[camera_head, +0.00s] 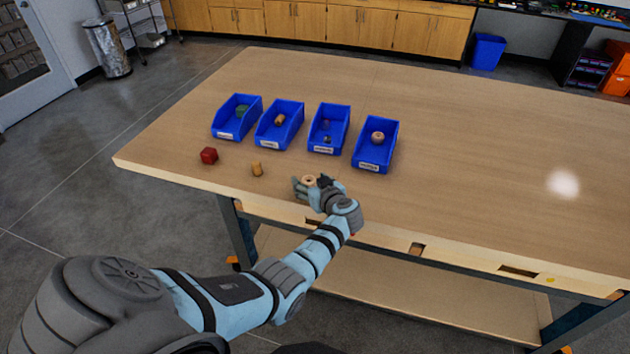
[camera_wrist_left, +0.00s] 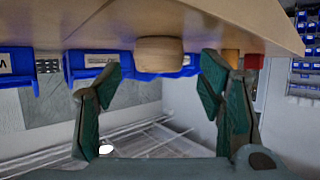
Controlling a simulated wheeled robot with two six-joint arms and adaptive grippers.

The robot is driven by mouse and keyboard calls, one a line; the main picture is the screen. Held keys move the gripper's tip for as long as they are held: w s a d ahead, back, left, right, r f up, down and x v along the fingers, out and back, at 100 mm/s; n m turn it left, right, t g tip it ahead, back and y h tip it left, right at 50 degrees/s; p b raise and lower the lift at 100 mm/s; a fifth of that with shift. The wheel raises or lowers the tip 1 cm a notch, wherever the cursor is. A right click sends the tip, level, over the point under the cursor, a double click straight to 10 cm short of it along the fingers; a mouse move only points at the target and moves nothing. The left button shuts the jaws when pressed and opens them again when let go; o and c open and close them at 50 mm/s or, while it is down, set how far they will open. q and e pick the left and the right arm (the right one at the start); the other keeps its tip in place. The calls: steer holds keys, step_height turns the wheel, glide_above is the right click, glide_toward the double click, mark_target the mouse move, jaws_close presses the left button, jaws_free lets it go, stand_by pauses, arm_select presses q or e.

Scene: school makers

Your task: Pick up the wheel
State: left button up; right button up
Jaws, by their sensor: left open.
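The wheel (camera_head: 309,180) is a small light-wood round piece on the table near its front edge. In the left wrist view the wheel (camera_wrist_left: 158,54) appears upside down, between and slightly beyond my fingertips, with a gap on each side. My left gripper (camera_head: 312,184) is open at the wheel, and its fingers partly cover it in the head view. Both dark green finger pads of my left gripper (camera_wrist_left: 161,70) are spread apart in the wrist view. My right gripper is not in view.
Four blue bins stand in a row behind; the rightmost bin (camera_head: 373,158) holds a similar wheel (camera_head: 378,137). A yellowish cylinder (camera_head: 257,169) and a red block (camera_head: 209,156) lie to the left. The table's right side (camera_head: 480,170) is clear.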

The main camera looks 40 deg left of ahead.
arm_select(q)
steer(key=shift+w+a+f, duration=0.1)
steer(key=shift+a+f, duration=0.25)
steer(key=shift+a, duration=0.1)
steer(key=shift+w, duration=0.15)
steer(key=shift+d+r, duration=0.1)
steer(key=shift+d, duration=0.1)
steer(key=c, duration=0.9)
steer(key=shift+c, duration=0.5)
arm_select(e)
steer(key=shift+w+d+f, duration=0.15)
